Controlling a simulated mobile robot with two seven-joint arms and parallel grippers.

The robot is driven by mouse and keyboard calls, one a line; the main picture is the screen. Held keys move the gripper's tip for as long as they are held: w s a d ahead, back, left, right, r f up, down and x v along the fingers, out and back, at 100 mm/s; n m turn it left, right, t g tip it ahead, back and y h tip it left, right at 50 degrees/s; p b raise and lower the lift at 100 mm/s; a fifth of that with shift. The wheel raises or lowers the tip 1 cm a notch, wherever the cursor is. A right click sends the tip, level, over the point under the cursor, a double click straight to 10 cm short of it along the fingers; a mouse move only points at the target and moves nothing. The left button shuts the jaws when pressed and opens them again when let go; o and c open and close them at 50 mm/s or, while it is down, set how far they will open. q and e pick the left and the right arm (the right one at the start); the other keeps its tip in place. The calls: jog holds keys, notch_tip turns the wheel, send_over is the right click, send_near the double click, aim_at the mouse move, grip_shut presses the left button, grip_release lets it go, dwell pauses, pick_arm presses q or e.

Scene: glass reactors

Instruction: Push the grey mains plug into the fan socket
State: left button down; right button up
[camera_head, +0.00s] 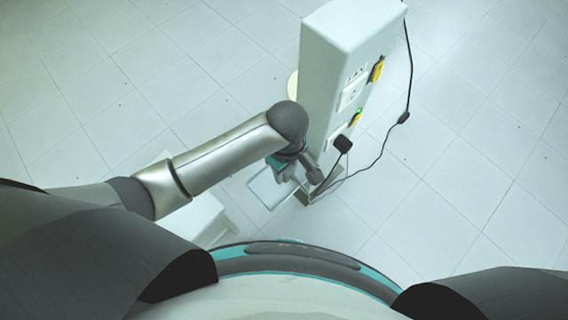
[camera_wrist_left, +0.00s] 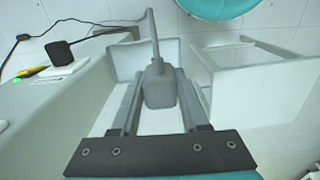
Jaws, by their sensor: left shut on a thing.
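My left gripper (camera_head: 304,170) is low beside the front of a white column (camera_head: 345,40). In the left wrist view the left gripper (camera_wrist_left: 158,82) is shut on the grey mains plug (camera_wrist_left: 160,90). The plug sits between the two fingers, and its grey cord runs upward from it. The plug is apart from the column. Its pins are not visible. The column's face carries a white socket plate (camera_head: 352,92) and a lower plate (camera_head: 336,136) with a black plug at it. I cannot tell which is the fan socket. My right gripper is out of view.
The black plug (camera_head: 343,144) stands out from the column, and shows in the wrist view (camera_wrist_left: 62,53). A black cable (camera_head: 385,145) hangs and trails right. A yellow part (camera_head: 377,70) and green light (camera_head: 358,115) are on the column. A white frame (camera_wrist_left: 250,50) stands nearby. Floor at right is clear.

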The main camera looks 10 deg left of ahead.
pick_arm(q)
jog(key=shift+w+d+r+t+y+p, duration=0.15)
jog(key=shift+d+r+y+p, duration=0.05)
jog(key=shift+d+p, duration=0.2)
jog(key=shift+w+d+r+t+y+p, duration=0.15)
jog(key=shift+d+r+y+p, duration=0.05)
jog(key=shift+d+p, duration=0.15)
jog(key=w+d+r+t+y, duration=0.2)
jog(key=w+d+t+y, duration=0.1)
jog(key=d, duration=0.2)
jog(key=shift+d+y, duration=0.25)
jog(key=shift+y, duration=0.15)
jog(key=shift+w, duration=0.1)
